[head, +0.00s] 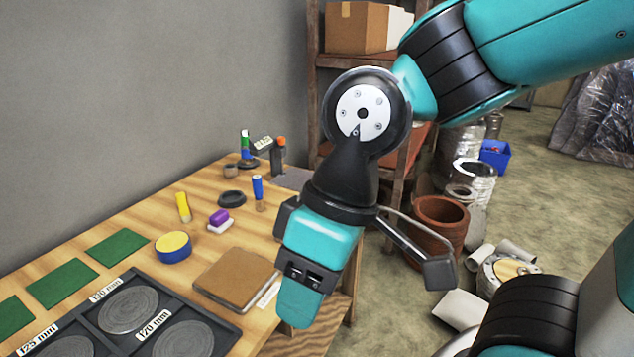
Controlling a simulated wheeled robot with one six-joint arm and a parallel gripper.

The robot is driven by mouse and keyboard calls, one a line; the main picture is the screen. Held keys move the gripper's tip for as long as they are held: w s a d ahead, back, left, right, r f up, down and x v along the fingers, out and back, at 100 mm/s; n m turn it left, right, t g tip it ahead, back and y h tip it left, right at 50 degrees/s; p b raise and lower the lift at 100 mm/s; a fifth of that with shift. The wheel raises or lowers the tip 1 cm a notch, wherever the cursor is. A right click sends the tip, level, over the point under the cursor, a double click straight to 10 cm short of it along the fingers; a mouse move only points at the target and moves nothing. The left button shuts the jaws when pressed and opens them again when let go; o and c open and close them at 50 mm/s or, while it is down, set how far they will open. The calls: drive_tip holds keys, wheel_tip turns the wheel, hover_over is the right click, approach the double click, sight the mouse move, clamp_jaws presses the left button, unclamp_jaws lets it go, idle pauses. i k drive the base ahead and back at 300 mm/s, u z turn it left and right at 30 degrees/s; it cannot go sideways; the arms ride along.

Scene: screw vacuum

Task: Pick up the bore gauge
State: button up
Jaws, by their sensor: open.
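My gripper (303,292) hangs over the front right edge of the wooden workbench, pointing down. Its jaws are open; the fingertips are mostly hidden by its teal housing, and I see nothing held. I cannot tell for sure which object is the bore gauge. A small upright tool with a blue top (258,191) stands on the bench, left of and beyond my gripper. A yellow-handled tool (183,207) stands further left. A dark tool with an orange top (281,150) stands at the back of the bench. All are apart from my gripper.
Shelves, a clay pot (440,221) and metal cans crowd the floor to the right.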

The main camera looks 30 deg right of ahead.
sight(256, 180)
drive_tip(key=z, duration=1.05)
drive_tip(key=i, duration=1.35)
drive_tip(key=u, duration=2.15)
